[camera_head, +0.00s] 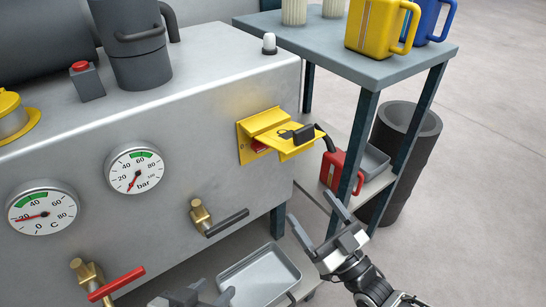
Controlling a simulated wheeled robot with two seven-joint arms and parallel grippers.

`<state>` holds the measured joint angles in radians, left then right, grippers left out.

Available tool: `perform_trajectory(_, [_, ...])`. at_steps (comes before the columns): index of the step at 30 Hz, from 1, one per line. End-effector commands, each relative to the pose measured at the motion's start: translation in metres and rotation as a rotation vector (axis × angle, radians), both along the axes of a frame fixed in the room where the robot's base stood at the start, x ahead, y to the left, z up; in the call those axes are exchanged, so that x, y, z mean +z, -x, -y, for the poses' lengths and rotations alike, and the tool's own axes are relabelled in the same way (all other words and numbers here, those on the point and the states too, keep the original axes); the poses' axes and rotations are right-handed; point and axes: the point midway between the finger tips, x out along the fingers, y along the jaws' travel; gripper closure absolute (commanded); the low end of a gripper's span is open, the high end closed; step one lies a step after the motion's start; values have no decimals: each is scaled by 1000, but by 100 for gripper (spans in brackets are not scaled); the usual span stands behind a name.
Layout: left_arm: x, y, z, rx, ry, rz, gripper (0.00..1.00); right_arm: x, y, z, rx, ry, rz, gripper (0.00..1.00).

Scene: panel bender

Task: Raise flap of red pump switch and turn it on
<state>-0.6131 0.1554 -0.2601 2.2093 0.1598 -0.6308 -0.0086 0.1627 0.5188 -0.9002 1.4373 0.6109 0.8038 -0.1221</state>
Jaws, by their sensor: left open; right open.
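The pump switch is a yellow housing (248,140) on the front of the grey machine, near its right end. Its yellow flap (293,147) sticks out from the housing, with a dark block (303,133) on top. A bit of red (260,147) shows beneath the flap; the rest of the switch is hidden, so I cannot tell its position. My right gripper (313,212) is open and empty, below and to the right of the flap, apart from it. My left gripper (195,294) is open at the bottom edge, well below the switch and partly cut off.
Two gauges (135,171), a black-handled valve (220,220) and a red-handled valve (107,283) are on the machine front. A metal tray (260,276) lies below. A blue-grey shelf (360,65) with jugs stands at right, with a red can (336,172) on its lower level.

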Motion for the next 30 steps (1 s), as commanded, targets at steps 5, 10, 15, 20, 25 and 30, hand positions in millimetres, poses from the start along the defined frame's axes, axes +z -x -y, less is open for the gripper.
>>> perform_trajectory(5, [-1,0,0,-1,0,-2,54,12,-19,-15,1,-2,5,18])
perform_trajectory(10, [-4,0,1,-4,1,-7,54,26,-48,-35,1,-2,3,18])
perform_trajectory(15, [-9,-1,2,-8,2,-14,54,40,-75,-55,1,-2,5,18])
perform_trajectory(20, [-13,-1,4,-12,3,-22,54,51,-97,-71,1,0,2,18])
perform_trajectory(25, [-16,-2,5,-15,4,-28,54,57,-111,-81,1,0,2,18])
perform_trajectory(30, [-18,-2,5,-17,3,-33,54,60,-116,-84,0,1,0,18])
